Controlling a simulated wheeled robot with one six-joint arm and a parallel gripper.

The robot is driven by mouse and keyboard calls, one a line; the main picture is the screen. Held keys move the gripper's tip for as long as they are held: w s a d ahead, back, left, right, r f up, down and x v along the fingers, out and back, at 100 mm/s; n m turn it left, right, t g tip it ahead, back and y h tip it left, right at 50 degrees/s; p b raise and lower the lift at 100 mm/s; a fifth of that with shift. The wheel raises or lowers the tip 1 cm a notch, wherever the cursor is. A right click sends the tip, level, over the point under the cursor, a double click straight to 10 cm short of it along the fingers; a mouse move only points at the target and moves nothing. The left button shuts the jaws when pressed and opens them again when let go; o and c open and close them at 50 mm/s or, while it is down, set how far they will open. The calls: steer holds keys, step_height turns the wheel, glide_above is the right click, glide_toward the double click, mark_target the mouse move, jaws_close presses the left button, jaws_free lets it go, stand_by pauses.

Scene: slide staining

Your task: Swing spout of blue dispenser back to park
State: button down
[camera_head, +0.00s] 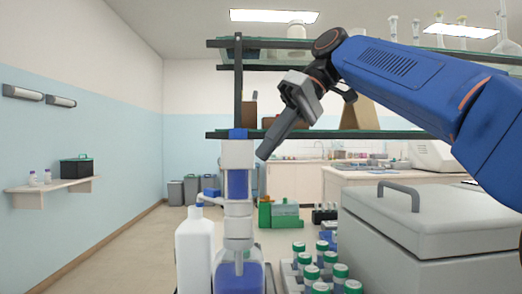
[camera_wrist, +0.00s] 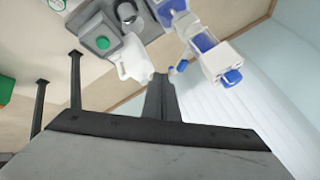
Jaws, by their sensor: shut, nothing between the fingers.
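The blue dispenser (camera_head: 239,277) is a clear bottle of blue liquid with a white pump head (camera_head: 238,158), a blue window and a blue top. Its thin white spout (camera_head: 212,200) points left, with a small blue tip over the top of a white bottle (camera_head: 195,255). In the wrist view the dispenser (camera_wrist: 210,60) is at upper right and the spout's blue tip (camera_wrist: 181,66) shows near my fingers. My gripper (camera_head: 264,154) is shut and empty, angled down just right of the pump head in the head view. It also shows in the wrist view (camera_wrist: 160,78). I cannot tell whether it touches anything.
Several green-capped jars (camera_head: 304,270) stand in a rack right of the dispenser. A large grey lidded box (camera_head: 425,235) is farther right. Shelves with a dark edge (camera_head: 330,134) run behind the arm. The floor to the left (camera_head: 125,255) is open.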

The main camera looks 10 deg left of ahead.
mark_target(213, 200)
steer(key=s+a+f, duration=0.5)
steer(key=a+f, duration=0.1)
steer(key=shift+a+f, duration=0.2)
steer(key=shift+a, duration=0.1)
steer(key=shift+s, duration=0.15)
stand_by(0.4)
